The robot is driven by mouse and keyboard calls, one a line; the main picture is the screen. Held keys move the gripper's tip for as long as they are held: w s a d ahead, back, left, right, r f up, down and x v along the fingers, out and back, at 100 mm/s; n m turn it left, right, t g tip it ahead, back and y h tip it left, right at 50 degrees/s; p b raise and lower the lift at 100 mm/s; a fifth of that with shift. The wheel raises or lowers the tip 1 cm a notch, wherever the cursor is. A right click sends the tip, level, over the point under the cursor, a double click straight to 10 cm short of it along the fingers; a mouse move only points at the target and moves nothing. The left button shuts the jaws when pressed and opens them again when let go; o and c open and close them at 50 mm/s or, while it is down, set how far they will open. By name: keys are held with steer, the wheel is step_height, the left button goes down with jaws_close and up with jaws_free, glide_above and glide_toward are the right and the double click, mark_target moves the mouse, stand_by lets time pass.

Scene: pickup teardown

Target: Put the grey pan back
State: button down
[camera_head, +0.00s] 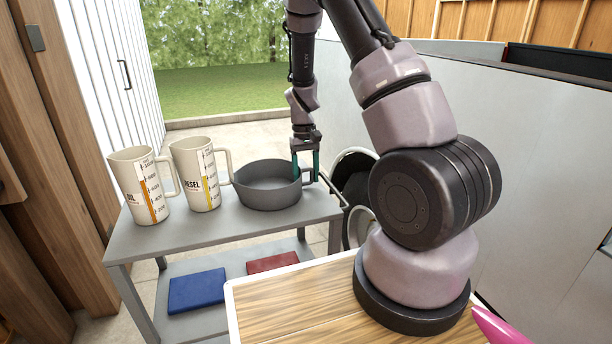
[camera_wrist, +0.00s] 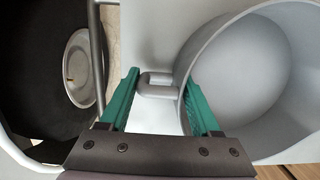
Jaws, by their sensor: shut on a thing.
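The grey pan (camera_head: 268,186) is upright at the right end of the grey cart's top shelf (camera_head: 245,222) and appears to rest on it. My gripper (camera_head: 306,172) points down at the pan's right side, with one finger by the rim and the other outside the loop handle. In the wrist view, the green fingers (camera_wrist: 160,108) stand on either side of the handle (camera_wrist: 156,84), shut on the pan (camera_wrist: 240,75). The pan is empty. Its underside is hidden.
Two measuring jugs, one marked OIL (camera_head: 135,188) and one marked DIESEL (camera_head: 196,176), stand left of the pan. A blue item (camera_head: 197,290) and a red item (camera_head: 272,262) lie on the lower shelf. A wheel (camera_head: 355,180) is close right of the cart.

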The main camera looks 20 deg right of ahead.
steer(key=shift+c, duration=0.5)
jaws_free()
steer(key=shift+f, duration=0.1)
step_height(320, 180, up, 21)
steer(key=s+m+t+y, duration=0.1)
steer(key=s+t, duration=0.1)
steer(key=s+a+r+m+t, duration=0.1)
steer(key=s+r+t, duration=0.2)
steer(key=s+r, duration=0.4)
steer(key=s+a+r+m+t+y, duration=0.1)
steer(key=s+r+t, duration=0.3)
steer(key=s+r, duration=0.4)
steer(key=shift+s+a+r+m, duration=0.25)
steer(key=shift+s+m, duration=0.35)
steer(key=shift+s, duration=2.15)
